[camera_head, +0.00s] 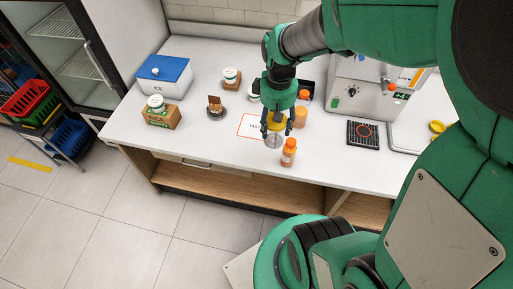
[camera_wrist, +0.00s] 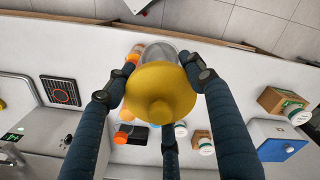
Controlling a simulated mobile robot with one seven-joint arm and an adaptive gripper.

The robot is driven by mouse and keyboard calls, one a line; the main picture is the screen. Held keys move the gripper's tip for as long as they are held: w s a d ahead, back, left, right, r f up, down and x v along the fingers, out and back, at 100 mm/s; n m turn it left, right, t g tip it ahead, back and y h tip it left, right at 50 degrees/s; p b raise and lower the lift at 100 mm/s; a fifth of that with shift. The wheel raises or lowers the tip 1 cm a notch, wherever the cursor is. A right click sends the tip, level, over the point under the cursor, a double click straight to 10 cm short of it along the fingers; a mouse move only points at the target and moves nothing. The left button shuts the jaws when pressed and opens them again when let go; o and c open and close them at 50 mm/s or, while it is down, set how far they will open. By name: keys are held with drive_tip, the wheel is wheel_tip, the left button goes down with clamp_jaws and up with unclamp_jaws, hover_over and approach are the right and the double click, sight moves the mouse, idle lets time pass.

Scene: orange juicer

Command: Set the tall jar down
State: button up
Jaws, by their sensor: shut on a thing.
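The tall jar (camera_head: 273,140) is clear, and its round yellow lid (camera_wrist: 160,95) fills the middle of the wrist view. My gripper (camera_head: 276,124) is shut on it from above, with its dark fingers around the lid in the wrist view (camera_wrist: 163,85). The jar looks upright over the front part of the white counter (camera_head: 220,148). I cannot tell whether its base touches the counter. The fingers hide much of it in the head view. A red-outlined white mat (camera_head: 247,127) lies just left of the jar.
An orange bottle (camera_head: 289,152) stands close by at the front edge, and an orange cup (camera_head: 300,117) stands behind. The juicer machine (camera_head: 365,90) and a black grate (camera_head: 363,134) are to the right.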

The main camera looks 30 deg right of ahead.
sight(272, 140)
drive_tip(key=s+a, duration=0.1)
drive_tip(key=s+a+f, duration=0.1)
drive_tip(key=s+a, duration=0.1)
drive_tip(key=shift+s+a+f, duration=0.15)
drive_tip(key=shift+s+f, duration=0.1)
drive_tip(key=shift+f, duration=0.05)
wheel_tip(272, 140, down, 15)
drive_tip(key=shift+w+r, duration=0.2)
drive_tip(key=shift+w, duration=0.1)
drive_tip(key=w+d+b, duration=0.1)
drive_tip(key=w+d, duration=0.1)
drive_tip(key=w, duration=0.5)
drive_tip(key=w+d+f+b, duration=0.1)
drive_tip(key=w+d, duration=0.1)
drive_tip(key=w, duration=0.6)
drive_tip(key=shift+d+f, duration=0.25)
drive_tip(key=shift+w, duration=0.1)
drive_tip(key=shift+f+b, duration=0.6)
drive_tip(key=shift+f, duration=1.15)
drive_tip(key=shift+f, duration=0.15)
drive_tip(key=o, duration=1.4)
